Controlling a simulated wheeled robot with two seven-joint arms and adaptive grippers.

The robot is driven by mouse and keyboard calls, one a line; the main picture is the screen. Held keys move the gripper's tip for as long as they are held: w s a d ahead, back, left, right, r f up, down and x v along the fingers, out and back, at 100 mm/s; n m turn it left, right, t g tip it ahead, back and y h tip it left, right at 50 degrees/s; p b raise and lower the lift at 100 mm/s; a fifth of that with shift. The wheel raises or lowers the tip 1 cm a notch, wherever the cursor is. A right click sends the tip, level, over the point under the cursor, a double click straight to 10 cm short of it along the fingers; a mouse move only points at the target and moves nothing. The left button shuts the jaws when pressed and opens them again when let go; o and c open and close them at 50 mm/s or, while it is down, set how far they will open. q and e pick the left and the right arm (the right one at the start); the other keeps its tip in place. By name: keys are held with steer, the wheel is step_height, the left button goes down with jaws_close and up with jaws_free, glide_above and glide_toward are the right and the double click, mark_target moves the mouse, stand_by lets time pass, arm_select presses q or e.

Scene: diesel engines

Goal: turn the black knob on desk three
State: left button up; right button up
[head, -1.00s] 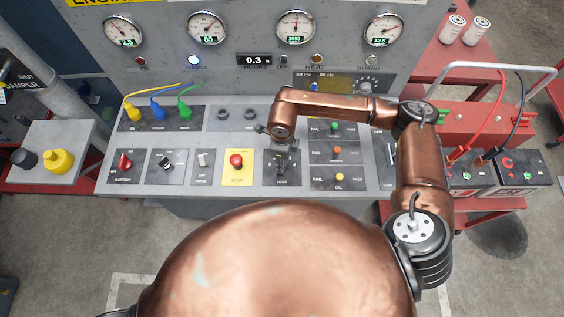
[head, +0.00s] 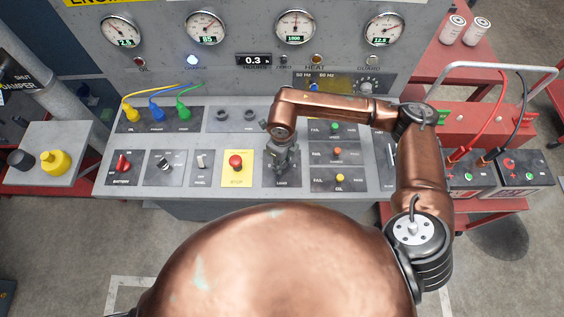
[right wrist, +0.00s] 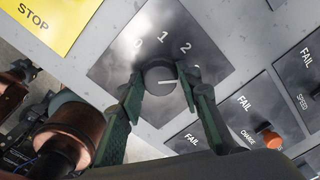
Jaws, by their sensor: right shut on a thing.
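The black knob (right wrist: 158,77) is round with a white pointer line and sits on a dark plate marked 0, 1, 2 and a partly hidden further mark. In the right wrist view its white line points to the right, past the 2. My right gripper (right wrist: 156,84) has its two green fingers closed on either side of the knob. In the head view my right gripper (head: 284,160) reaches down over the plate labelled LOAD (head: 283,183) and hides the knob. My left gripper is not in view.
The red stop button (head: 236,162) on its yellow plate is just left of the gripper. A panel with small coloured switches (head: 337,152) is close on the right. Round gauges (head: 295,27) line the upright back panel. Red battery carts (head: 440,135) stand at the right.

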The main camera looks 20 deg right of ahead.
steer(key=o, duration=1.2)
steer(key=shift+c, duration=0.2)
step_height(320, 180, up, 12)
